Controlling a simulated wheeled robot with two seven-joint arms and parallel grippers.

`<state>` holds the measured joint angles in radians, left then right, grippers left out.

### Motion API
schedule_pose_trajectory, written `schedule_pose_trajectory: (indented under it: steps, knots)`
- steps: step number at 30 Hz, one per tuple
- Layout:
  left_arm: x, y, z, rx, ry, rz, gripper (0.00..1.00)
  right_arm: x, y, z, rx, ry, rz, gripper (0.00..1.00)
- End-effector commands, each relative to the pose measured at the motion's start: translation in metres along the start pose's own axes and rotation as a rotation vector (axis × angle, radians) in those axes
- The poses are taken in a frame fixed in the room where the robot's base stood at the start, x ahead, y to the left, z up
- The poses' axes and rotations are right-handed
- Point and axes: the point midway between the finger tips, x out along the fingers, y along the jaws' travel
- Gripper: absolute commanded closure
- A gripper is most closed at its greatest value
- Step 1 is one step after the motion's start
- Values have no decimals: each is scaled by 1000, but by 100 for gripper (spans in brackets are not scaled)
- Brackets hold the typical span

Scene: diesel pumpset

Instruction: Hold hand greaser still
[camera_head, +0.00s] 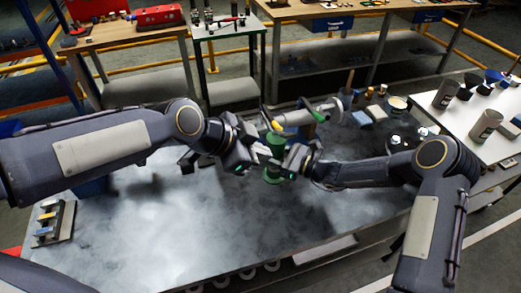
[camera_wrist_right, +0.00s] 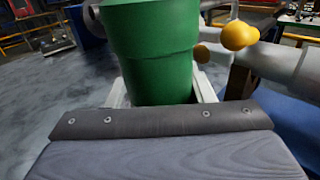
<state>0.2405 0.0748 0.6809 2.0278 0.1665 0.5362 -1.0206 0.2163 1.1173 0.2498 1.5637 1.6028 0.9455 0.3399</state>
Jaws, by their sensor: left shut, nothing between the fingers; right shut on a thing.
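The hand greaser is a green, stepped cylinder (camera_head: 273,150) held upright above the grey worktop in the middle of the head view. In the right wrist view its green body (camera_wrist_right: 150,60) fills the space between the pale fingers. My right gripper (camera_head: 279,171) is shut on its lower part, partly hiding it. My left gripper (camera_head: 246,163) is shut and empty, close beside the greaser on its left; I cannot tell whether it touches.
A grey cylindrical part with a yellow end (camera_head: 298,117) is just behind the greaser. Cups and blocks crowd the worktop's back right, near a white side table (camera_head: 465,125). A small rack (camera_head: 52,222) stands at the left. The worktop's front middle (camera_head: 220,225) is clear.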

Motion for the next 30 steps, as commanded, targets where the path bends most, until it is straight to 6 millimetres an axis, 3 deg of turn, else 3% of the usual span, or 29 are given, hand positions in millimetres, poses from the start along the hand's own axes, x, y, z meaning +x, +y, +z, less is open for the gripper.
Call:
schedule_pose_trajectory:
  steps: [1, 2, 7, 19, 30]
  knots:
    - [0, 0, 0, 0, 0, 0, 100, 0, 0, -1, -1, 1, 0, 100]
    - [0, 0, 0, 0, 0, 0, 100, 0, 0, -1, -1, 1, 0, 51]
    - [0, 0, 0, 0, 0, 0, 100, 0, 0, 0, -1, 1, 0, 28]
    - [0, 0, 0, 0, 0, 0, 100, -9, -1, 0, 0, 0, -3, 26]
    - [0, 0, 0, 0, 0, 0, 100, -82, -2, 0, 0, 2, -5, 26]
